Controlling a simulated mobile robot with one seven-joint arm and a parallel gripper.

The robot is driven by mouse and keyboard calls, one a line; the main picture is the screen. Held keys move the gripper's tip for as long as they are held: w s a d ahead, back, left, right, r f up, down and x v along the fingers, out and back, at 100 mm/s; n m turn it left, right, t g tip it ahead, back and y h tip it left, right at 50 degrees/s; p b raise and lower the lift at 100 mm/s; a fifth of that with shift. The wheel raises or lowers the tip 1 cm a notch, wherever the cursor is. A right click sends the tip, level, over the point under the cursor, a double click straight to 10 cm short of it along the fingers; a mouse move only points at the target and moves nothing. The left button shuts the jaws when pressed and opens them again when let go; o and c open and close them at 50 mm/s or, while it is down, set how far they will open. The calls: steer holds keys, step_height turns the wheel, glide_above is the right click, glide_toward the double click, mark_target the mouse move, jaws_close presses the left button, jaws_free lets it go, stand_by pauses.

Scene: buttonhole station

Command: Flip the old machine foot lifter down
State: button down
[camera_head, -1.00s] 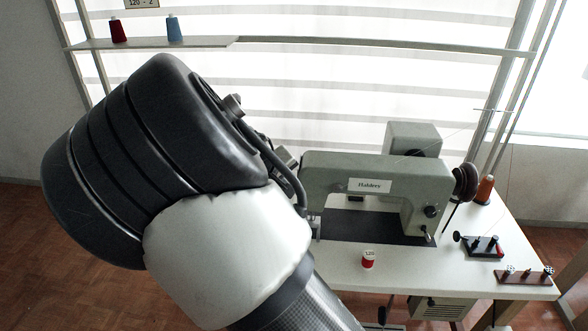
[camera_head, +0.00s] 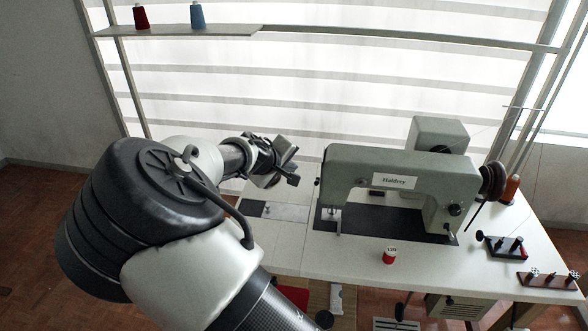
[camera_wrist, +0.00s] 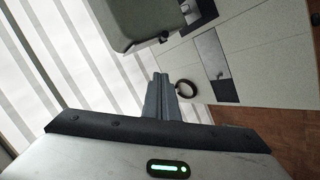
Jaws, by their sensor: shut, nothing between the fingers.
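The old machine (camera_head: 400,172), a grey-green sewing machine with a "Haldrey" plate, stands on the white table (camera_head: 285,257). My gripper (camera_head: 291,167) is raised over the table, left of the machine's head end and apart from it. In the wrist view my gripper's fingers (camera_wrist: 160,76) are together and empty, below the machine's head (camera_wrist: 140,15) in the picture. A small dark lever or knob (camera_wrist: 163,37) sticks out at the head's edge; I cannot tell if it is the foot lifter. The presser foot area (camera_head: 331,219) is small, and the lifter's position is unclear.
A dark ring (camera_wrist: 186,97) shows beside my fingers. A red-and-white spool (camera_head: 389,256) stands in front of the machine. Small racks (camera_head: 504,247) lie at the table's right. A shelf with cones (camera_head: 197,16) and a striped blind are behind.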

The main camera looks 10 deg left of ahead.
mark_target(317, 182)
steer(key=w+d+f+p, duration=0.1)
steer(key=w+d+f, duration=0.3)
steer(key=d+f, duration=0.1)
steer(key=shift+f, duration=0.85)
steer(key=shift+f, duration=0.15)
steer(key=shift+s+f+t+b, duration=0.2)
steer(key=shift+t+b, duration=0.2)
steer(key=shift+b, duration=0.65)
